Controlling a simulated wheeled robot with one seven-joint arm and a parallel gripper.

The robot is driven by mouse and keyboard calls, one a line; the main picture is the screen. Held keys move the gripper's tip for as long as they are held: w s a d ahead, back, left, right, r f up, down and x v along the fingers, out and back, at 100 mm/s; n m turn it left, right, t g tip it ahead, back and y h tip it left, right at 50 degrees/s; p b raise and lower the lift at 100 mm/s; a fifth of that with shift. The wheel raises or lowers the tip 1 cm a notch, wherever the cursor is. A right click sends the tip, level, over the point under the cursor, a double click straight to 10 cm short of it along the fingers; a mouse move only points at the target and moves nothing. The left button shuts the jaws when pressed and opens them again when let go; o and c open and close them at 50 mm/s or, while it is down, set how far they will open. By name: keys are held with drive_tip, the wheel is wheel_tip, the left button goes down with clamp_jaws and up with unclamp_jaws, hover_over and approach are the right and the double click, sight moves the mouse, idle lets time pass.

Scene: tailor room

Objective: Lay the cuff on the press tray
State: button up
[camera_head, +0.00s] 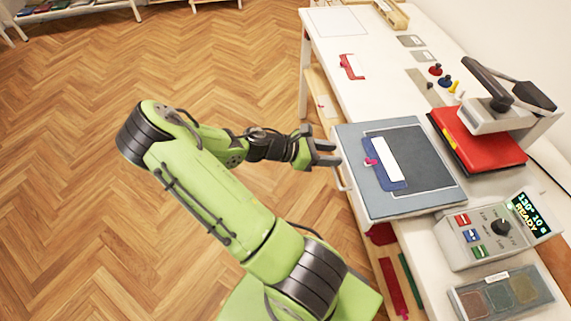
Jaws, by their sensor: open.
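The press tray (358,203) is a grey-blue board with a handle on its left side, at the front of the white table. My gripper (332,153) is open and empty, just left of the tray's upper left edge. It looks apart from the blue piece. Its height above the tray is hard to tell.
A red-based press (480,142) with a raised arm stands right of the tray. A control box (478,238) reading READY and a swatch tray (500,296) are in front. A red-and-white piece (351,68) lies farther back on the table (385,95). Open wooden floor is left.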

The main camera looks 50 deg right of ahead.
drive_tip(key=w+a+r+m+t+y, duration=0.3)
drive_tip(key=w+a+m+t+y, duration=0.1)
drive_tip(key=a, duration=0.5)
drive_tip(key=w+a+r+m+t+y, duration=0.3)
drive_tip(key=w+a+t+y, duration=0.15)
drive_tip(key=a, duration=0.55)
drive_tip(key=s+a+r+m+t+y, duration=0.1)
drive_tip(key=s+a+r+t, duration=0.2)
drive_tip(key=a+r, duration=0.3)
drive_tip(key=s+a+r+m+t, duration=0.1)
drive_tip(key=s+a+r+t, duration=0.2)
drive_tip(key=a+r, duration=0.3)
drive_tip(key=shift+s+a+r+m+y, duration=0.25)
drive_tip(key=shift+s+r+m+y, duration=0.05)
drive_tip(key=shift+m+y, duration=0.1)
